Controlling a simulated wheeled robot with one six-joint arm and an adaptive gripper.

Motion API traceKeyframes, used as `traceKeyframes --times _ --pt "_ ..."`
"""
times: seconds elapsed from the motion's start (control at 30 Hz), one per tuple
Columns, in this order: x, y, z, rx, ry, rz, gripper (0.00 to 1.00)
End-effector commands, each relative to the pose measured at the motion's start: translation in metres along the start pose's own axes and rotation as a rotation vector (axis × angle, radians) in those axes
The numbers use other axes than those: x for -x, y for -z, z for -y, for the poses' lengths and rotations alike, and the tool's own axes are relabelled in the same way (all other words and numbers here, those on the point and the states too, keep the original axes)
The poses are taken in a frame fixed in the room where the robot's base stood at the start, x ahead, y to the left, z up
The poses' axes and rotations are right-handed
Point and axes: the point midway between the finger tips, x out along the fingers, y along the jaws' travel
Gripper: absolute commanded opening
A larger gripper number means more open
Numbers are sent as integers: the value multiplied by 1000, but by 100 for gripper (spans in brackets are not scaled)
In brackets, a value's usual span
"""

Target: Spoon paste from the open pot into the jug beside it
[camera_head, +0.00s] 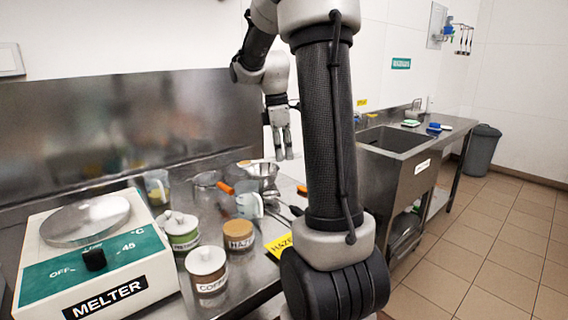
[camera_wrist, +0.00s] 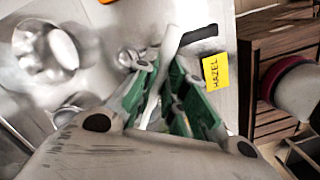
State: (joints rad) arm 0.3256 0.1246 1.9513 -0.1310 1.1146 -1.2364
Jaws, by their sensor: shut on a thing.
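The open pot labelled HAZEL (camera_head: 240,243), with tan paste at its top, stands on the steel counter. A pale blue jug (camera_head: 250,206) stands just behind it to the right. My gripper (camera_head: 281,150) is above the back of the counter, behind and higher than the pot and jug. In the wrist view its green-padded fingers (camera_wrist: 172,100) are shut on a pale grey handle (camera_wrist: 171,48), which looks like a spoon's. The ends of the held thing are not clear. I cannot make out the pot or jug in the wrist view.
Lidded pots, one labelled COFFEE (camera_head: 207,275) and a green-banded one (camera_head: 181,232), stand by the MELTER (camera_head: 85,250). A yellow HAZEL card (camera_wrist: 215,73) lies near the counter's edge. My arm hides part of the counter.

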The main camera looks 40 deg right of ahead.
Motion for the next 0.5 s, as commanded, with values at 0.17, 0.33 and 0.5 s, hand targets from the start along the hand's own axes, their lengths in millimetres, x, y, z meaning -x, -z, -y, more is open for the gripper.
traceKeyframes --times 0.17,0.33,0.5 --pt "-13 2 1 7 2 1 0" --pt "-18 8 1 13 1 50 0" --pt "0 15 0 10 -2 210 0"
